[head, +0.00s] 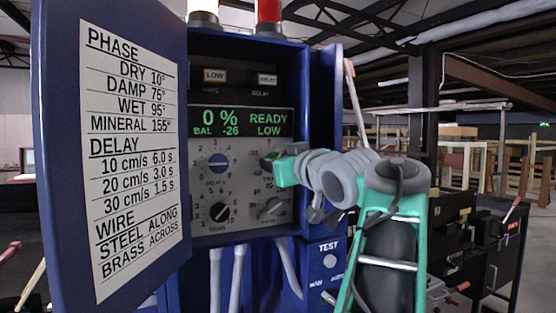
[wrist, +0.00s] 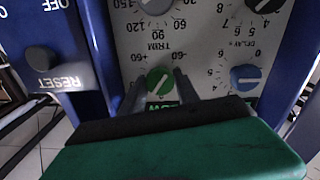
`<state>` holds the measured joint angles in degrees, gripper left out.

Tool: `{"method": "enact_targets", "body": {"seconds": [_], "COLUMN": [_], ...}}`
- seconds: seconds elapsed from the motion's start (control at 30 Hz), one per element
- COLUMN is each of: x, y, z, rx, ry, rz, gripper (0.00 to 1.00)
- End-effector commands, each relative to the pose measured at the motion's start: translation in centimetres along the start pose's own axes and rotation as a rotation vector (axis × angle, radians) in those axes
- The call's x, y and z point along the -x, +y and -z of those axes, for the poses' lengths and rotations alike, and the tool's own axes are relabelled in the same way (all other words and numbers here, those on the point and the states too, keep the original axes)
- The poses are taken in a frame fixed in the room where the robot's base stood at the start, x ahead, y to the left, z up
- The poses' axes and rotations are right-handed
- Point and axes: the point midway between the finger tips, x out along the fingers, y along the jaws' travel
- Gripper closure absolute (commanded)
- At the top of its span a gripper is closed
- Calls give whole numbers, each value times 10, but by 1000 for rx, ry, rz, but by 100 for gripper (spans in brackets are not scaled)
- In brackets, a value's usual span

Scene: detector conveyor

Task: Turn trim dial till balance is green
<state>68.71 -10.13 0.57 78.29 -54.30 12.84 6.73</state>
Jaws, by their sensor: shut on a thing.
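The trim dial (wrist: 160,81) is a green knob with a pale pointer line, set between +60 and -60 marks on the grey panel; the wrist view shows it upside down. My gripper (wrist: 160,88) has one finger on each side of the dial and is shut on it. In the head view my gripper (head: 270,160) reaches the panel from the right and hides the dial. The display (head: 240,122) above reads 0 %, BAL -26, READY and LOW, all in green letters on dark.
A blue delay dial (head: 218,163), a black dial (head: 220,212) and a grey dial (head: 273,206) sit close by. The open cabinet door (head: 115,270) with its printed chart stands at the left. A RESET button (wrist: 41,59) is on the cabinet's side.

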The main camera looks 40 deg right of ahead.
Motion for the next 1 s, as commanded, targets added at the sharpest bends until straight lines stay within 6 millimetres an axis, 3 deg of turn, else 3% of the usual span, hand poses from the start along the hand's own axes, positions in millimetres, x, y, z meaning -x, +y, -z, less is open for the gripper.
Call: {"method": "enact_targets", "body": {"seconds": [0.7, 1.0], "x": [0, 0], "y": [1, 1], "z": [3, 3], "rx": [-669, -878], "ry": [4, 4], "rz": [-1, -2], "gripper": [100, 100]}}
